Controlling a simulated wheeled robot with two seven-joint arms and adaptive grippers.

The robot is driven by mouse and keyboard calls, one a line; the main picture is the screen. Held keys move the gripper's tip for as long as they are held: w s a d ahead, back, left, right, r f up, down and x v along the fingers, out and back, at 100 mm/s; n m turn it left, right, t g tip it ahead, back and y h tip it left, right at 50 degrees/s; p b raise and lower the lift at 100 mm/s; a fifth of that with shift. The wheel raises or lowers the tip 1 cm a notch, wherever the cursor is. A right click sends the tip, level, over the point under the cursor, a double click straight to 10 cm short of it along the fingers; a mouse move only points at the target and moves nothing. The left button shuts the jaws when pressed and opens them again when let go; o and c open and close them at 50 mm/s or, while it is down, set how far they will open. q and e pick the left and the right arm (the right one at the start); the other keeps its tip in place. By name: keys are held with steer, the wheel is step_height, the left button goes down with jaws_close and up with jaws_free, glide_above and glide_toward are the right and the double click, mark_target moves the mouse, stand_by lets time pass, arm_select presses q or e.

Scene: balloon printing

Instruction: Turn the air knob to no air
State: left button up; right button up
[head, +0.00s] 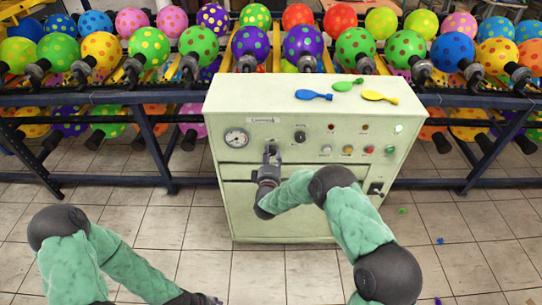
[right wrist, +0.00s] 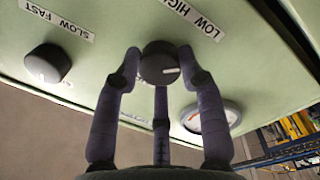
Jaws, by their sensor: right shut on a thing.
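The pale green machine (head: 280,205) stands upright in the middle of the head view. My right gripper (head: 271,152) is at its front panel, shut on a dark round knob. In the right wrist view its fingers close around this knob (right wrist: 159,62) under a "LOW HIGH" label. A white mark on the knob points to the right in that view. I take this to be the air knob. In the head view my gripper mostly hides it. My left gripper (head: 196,298) is low at the bottom edge, away from the machine; its fingers are not clear.
A pressure gauge (head: 236,137) and a second knob (head: 300,136), labelled "SLOW FAST" in the wrist view, flank the held knob. Small buttons and lamps are to the right. Flat balloons (head: 380,97) lie on top. Racks of inflated balloons stand behind; the tiled floor in front is mostly clear.

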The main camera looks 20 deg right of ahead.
steer(key=o, duration=1.1)
steer(key=shift+o, duration=0.2)
steer(key=v, duration=1.2)
